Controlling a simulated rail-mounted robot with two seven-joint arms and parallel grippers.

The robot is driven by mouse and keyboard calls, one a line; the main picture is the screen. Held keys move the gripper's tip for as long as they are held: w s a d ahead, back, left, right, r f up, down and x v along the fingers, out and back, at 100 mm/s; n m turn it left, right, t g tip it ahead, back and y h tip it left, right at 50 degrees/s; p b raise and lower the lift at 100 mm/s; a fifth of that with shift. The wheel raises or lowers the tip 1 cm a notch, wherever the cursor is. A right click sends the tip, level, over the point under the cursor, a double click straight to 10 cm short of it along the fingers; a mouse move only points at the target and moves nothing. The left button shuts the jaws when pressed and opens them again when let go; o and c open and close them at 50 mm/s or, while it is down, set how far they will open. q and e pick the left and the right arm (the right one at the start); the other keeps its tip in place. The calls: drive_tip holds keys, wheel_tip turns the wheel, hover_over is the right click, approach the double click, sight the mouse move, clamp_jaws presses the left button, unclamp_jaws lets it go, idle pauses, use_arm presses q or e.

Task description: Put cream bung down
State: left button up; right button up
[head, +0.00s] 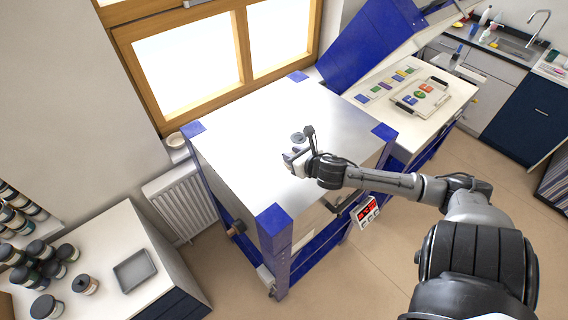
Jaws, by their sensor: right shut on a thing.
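My right gripper (294,160) is low over the pale top of the closed kiln (265,115), near its middle. It is shut on a small pale thing, which I take to be the cream bung; the fingers hide most of it, and I cannot tell whether it touches the lid. A small round grey opening or ring (298,137) shows in the kiln top just beyond the gripper. My left gripper is not in view.
A small cream round dish (175,141) sits on the window sill. A white cabinet at lower left holds dark jars and a grey tray (135,270). The kiln top is otherwise clear.

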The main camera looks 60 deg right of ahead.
drive_tip(key=shift+w+a+f, duration=0.1)
drive_tip(key=shift+w+f, duration=0.35)
drive_tip(key=shift+w, duration=0.3)
drive_tip(key=shift+w+a+f, duration=0.1)
drive_tip(key=shift+w+f, duration=0.3)
drive_tip(key=shift+w, duration=0.3)
drive_tip(key=shift+f+p, duration=0.5)
drive_tip(key=shift+f, duration=1.55)
drive_tip(key=shift+f, duration=0.1)
drive_tip(key=o, duration=0.9)
